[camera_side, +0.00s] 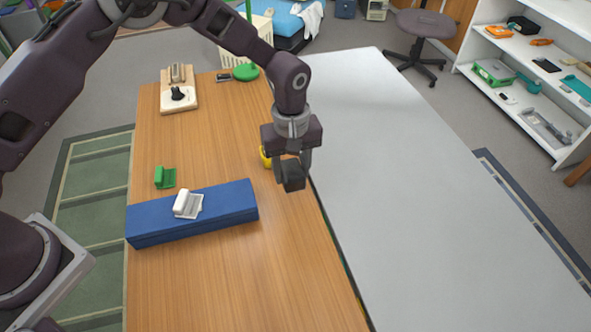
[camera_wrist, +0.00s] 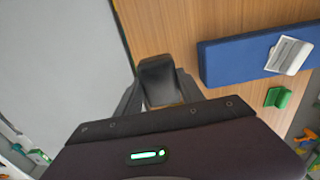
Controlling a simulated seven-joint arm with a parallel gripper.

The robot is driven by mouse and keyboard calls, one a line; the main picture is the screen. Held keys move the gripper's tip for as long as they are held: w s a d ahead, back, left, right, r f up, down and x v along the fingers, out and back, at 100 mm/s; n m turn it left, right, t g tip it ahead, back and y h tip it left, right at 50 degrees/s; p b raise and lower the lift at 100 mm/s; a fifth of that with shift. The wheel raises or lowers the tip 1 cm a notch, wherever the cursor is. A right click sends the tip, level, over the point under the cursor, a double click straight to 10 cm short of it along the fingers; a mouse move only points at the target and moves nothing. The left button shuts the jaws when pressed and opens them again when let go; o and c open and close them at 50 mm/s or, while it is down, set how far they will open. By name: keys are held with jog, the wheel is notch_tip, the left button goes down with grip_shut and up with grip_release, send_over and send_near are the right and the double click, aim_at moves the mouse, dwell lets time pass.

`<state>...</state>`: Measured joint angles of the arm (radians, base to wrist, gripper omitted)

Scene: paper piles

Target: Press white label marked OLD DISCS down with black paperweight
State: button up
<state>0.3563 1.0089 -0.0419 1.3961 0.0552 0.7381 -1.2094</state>
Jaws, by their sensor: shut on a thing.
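My gripper (camera_side: 291,160) is shut on a black block, the paperweight (camera_side: 293,177), and holds it above the right edge of the wooden table. In the wrist view the paperweight (camera_wrist: 158,78) sits between the fingers of my gripper (camera_wrist: 160,98). A white label (camera_side: 195,207) with faint print lies on top of a long blue box (camera_side: 232,204), under or against a white rolled part. Its wording is too small to read. The label (camera_wrist: 286,54) and blue box (camera_wrist: 235,62) also show in the wrist view, to the right of the paperweight and apart from it.
A small green holder (camera_side: 165,178) stands behind the blue box. A yellow thing (camera_side: 265,157) is partly hidden behind my gripper. A wooden stand (camera_side: 179,103) with a black piece is at the table's far end. A grey surface (camera_side: 420,190) lies right of the table.

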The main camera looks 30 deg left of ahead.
jog(key=s+a+r, duration=0.3)
jog(key=s+a, duration=0.1)
jog(key=a, duration=0.6)
notch_tip(320, 180, up, 2)
send_over(189, 205)
jog(key=shift+f, duration=2.7)
jog(key=shift+f, duration=0.6)
notch_tip(189, 205, up, 7)
dwell(0.5)
